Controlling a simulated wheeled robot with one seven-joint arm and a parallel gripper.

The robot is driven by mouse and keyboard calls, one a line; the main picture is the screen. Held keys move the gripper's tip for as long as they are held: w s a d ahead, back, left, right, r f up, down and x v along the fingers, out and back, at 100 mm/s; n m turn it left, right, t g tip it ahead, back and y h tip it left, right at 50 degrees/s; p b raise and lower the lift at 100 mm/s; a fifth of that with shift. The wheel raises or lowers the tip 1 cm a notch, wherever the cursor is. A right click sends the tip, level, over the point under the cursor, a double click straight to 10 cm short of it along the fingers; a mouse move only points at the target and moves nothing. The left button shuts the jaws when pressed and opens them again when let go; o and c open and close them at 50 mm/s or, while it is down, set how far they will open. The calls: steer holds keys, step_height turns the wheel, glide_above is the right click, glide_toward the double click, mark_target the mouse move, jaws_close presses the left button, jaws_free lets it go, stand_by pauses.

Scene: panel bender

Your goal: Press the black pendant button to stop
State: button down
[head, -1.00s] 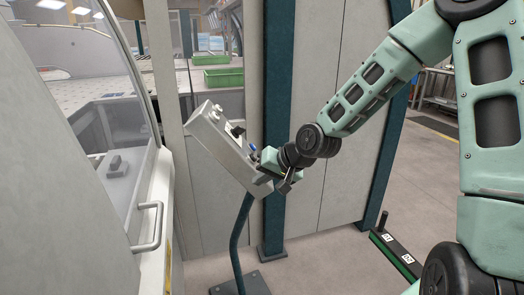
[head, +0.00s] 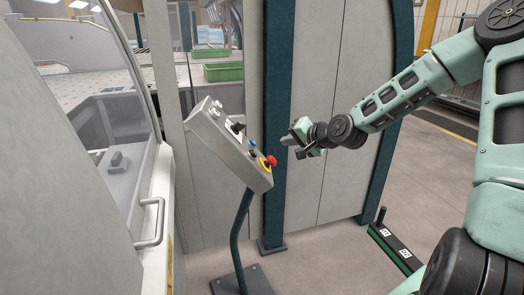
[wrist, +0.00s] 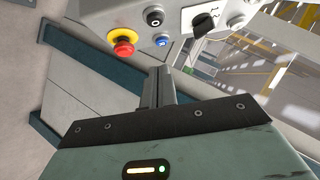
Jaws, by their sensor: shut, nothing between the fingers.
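The pendant (head: 222,150) is a tilted grey box on a dark post. In the wrist view, its black button (wrist: 154,18) has a white ring mark. It sits beside a blue button (wrist: 162,41) and a red mushroom button (wrist: 123,45) on a yellow base. My gripper (head: 285,141) is shut and empty, right of the pendant and apart from it in the head view. In the wrist view its shut fingers (wrist: 160,74) point toward the panel, below the blue button. None of these buttons is covered in the wrist view.
A black rotary switch (wrist: 203,24) is also on the panel. A machine door with a handle (head: 150,222) stands at left. A dark teal column (head: 276,190) is behind the pendant. The floor at right is open around a low green-black bar (head: 396,248).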

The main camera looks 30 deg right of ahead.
mark_target(254, 153)
steer(key=shift+w+a+f+p, duration=0.5)
steer(key=shift+w+a+f, duration=0.4)
steer(key=shift+w, duration=0.55)
steer(key=shift+w+a+f+p, duration=0.45)
steer(key=shift+w+a+f, duration=0.2)
steer(key=shift+w+f, duration=0.65)
steer(key=shift+w+a+f+p, duration=0.5)
steer(key=shift+w+a+f, duration=0.3)
steer(key=shift+w, duration=0.8)
steer(key=shift+f, duration=0.1)
